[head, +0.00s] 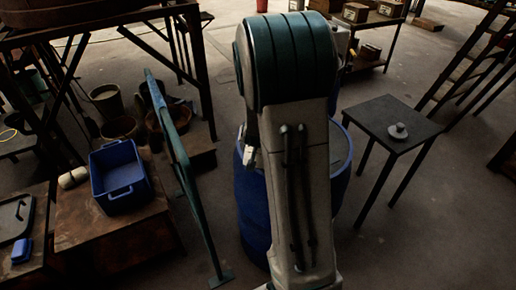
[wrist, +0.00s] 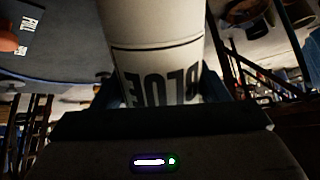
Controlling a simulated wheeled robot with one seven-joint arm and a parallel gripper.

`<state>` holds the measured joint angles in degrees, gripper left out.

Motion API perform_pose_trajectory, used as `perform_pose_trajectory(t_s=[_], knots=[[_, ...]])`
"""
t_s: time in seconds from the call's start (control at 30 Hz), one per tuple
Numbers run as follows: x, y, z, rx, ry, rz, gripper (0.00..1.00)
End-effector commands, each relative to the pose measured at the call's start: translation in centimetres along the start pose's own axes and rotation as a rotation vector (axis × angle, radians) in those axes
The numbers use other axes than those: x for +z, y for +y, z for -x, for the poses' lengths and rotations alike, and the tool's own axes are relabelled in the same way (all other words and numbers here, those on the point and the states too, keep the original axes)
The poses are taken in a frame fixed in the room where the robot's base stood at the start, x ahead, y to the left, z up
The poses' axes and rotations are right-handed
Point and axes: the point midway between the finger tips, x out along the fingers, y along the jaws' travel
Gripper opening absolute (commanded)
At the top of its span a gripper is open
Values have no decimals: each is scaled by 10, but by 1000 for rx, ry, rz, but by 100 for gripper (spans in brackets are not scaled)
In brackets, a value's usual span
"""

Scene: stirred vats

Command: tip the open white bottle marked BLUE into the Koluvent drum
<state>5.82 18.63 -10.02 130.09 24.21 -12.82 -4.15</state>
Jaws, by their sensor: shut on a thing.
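The white bottle (wrist: 155,55) fills the top middle of the wrist view, with BLUE in dark letters on its side. My gripper (wrist: 160,92) is shut on it, with a dark finger at each side. The bottle's mouth is out of view, so I cannot tell whether anything is flowing. In the head view a blue drum (head: 252,205) stands behind my arm, its greyish top partly showing to the right. My arm hides much of the drum, its marking and the gripper. A small pale piece left of the arm, over the drum's edge, is too small to identify.
A dark small table (head: 385,118) with a grey round weight-like object (head: 398,131) stands right of the drum. A teal rail (head: 180,165) stands to its left. A blue crate (head: 121,176) sits on a brown bench at left. Floor is clear at lower right.

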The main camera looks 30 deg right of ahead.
Motion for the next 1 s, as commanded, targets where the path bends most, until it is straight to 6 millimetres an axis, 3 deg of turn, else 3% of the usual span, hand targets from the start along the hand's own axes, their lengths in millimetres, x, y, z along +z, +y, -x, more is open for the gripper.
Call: perform_pose_trajectory(t_s=[1.0], knots=[[-21, 2, -16, -1, 362, 58, 27]])
